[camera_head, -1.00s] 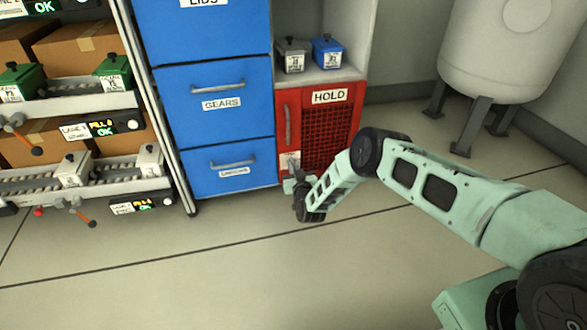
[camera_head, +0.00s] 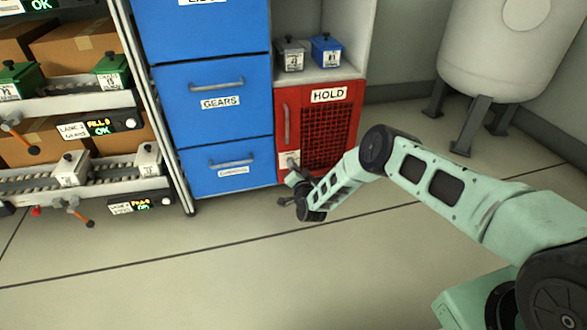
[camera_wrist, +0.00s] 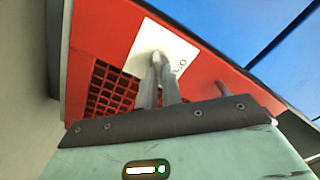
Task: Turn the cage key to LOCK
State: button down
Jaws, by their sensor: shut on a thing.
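The red cage (camera_head: 337,121) with a mesh door and a HOLD label stands low at the middle of the head view. Its white key plate (camera_head: 288,160) is at the door's lower left. In the wrist view the plate (camera_wrist: 178,55) lies tilted on the red door (camera_wrist: 100,40), with part of its lettering hidden. My gripper (camera_wrist: 157,62) is shut on the cage key at the plate; its fingers cover most of the key. The key's exact angle cannot be told. In the head view my gripper (camera_head: 289,186) is small, just in front of the plate.
Blue drawers (camera_head: 220,105) stand directly left of the cage. A grey box (camera_head: 289,55) and a blue box (camera_head: 326,50) sit on the shelf above it. Roller lanes (camera_head: 110,175) are at the left, a white tank (camera_head: 510,50) at the back right. The floor in front is clear.

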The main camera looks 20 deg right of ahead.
jog(key=shift+f+m+b, duration=0.15)
jog(key=shift+m+b, duration=0.35)
jog(key=shift+m, duration=1.6)
jog(key=shift+f+m+b, duration=0.1)
jog(key=shift+m+b, duration=0.35)
jog(key=shift+m, duration=1.65)
jog(key=c, duration=1.6)
grip_release()
jog(key=shift+o, duration=0.2)
jog(key=shift+s, duration=0.15)
